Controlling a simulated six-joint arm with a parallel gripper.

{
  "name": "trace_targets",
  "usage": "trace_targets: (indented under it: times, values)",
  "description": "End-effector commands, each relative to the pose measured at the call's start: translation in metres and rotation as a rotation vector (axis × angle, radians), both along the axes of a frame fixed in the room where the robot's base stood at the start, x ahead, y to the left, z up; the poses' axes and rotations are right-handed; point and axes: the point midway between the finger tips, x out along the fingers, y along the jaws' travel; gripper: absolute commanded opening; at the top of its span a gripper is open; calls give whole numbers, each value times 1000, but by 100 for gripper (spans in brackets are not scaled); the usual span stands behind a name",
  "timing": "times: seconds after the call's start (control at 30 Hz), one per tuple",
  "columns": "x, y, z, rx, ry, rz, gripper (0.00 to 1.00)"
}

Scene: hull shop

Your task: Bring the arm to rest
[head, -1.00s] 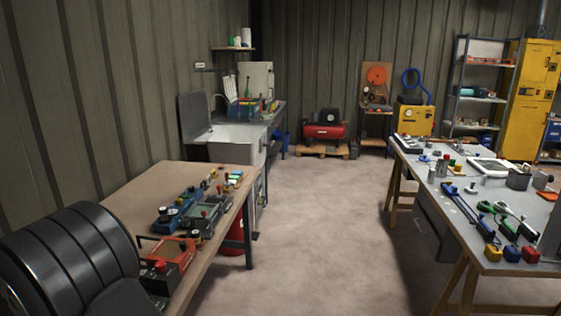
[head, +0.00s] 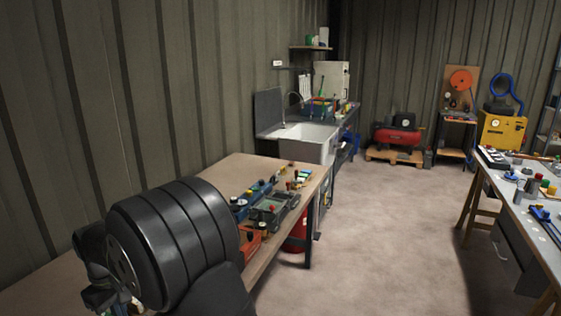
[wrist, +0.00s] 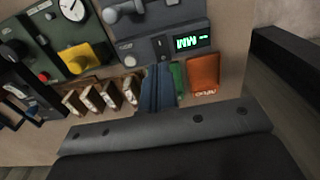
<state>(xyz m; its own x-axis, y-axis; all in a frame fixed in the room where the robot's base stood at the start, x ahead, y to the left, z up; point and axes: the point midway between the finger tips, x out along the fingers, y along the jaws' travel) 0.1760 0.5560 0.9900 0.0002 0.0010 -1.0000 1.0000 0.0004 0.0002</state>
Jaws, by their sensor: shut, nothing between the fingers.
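My arm shows as large black ribbed segments in the lower left of the head view, above the left workbench (head: 245,163). A darker jointed part of my arm stands at its left end. In the wrist view my gripper (wrist: 158,88) appears as two narrow blue-grey fingers side by side at the centre, shut with nothing between them. They point over the bench top. The dark housing with bolts fills the bottom of that view. I cannot tell the fingers' height above the bench.
In the wrist view, brown labelled blocks (wrist: 103,95), an orange block (wrist: 203,73) and a display device (wrist: 185,42) lie near the fingers. A sink (head: 305,143) stands beyond the bench. A second table (head: 500,178) is at the right, with clear floor between.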

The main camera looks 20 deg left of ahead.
Motion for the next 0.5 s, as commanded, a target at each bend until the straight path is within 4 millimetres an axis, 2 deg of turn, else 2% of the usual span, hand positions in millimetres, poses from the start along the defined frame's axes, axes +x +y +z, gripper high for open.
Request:
trace_targets:
  times: [0.1,0.5]
  values:
    - [1,-3,23,19,1,-2,0]
    - [2,-23,86,134,4,-3,0]
